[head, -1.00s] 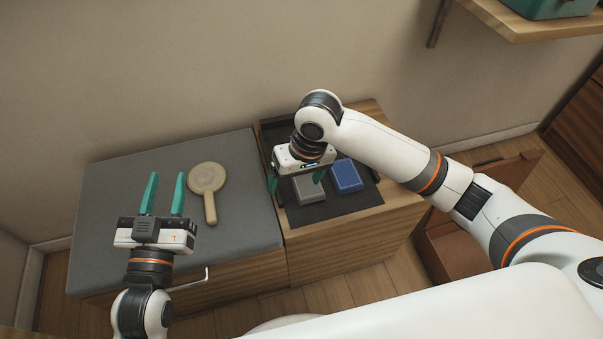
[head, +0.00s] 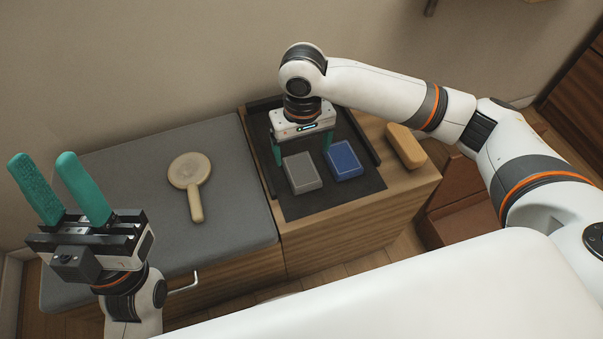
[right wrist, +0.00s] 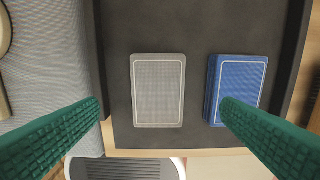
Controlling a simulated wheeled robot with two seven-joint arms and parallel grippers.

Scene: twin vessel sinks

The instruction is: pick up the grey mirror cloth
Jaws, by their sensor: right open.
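The grey mirror cloth (head: 304,174) is a flat grey rectangle with a pale border line, lying on the dark tray (head: 330,203). In the right wrist view the cloth (right wrist: 158,90) is left of centre, beside a similar blue item (right wrist: 238,88). My right gripper (head: 302,150) is open and empty, pointing down just behind the cloth in the head view. In the right wrist view its green fingers (right wrist: 162,104) spread either side of the grey cloth, the right one overlapping the blue item; contact is not visible. My left gripper (head: 40,163) is open and empty at far left.
A round wooden hand mirror or paddle (head: 190,172) lies on the grey cushioned top (head: 235,225). A tan block (head: 405,146) sits on the wooden top right of the tray. The tray has raised dark edges at the back and right.

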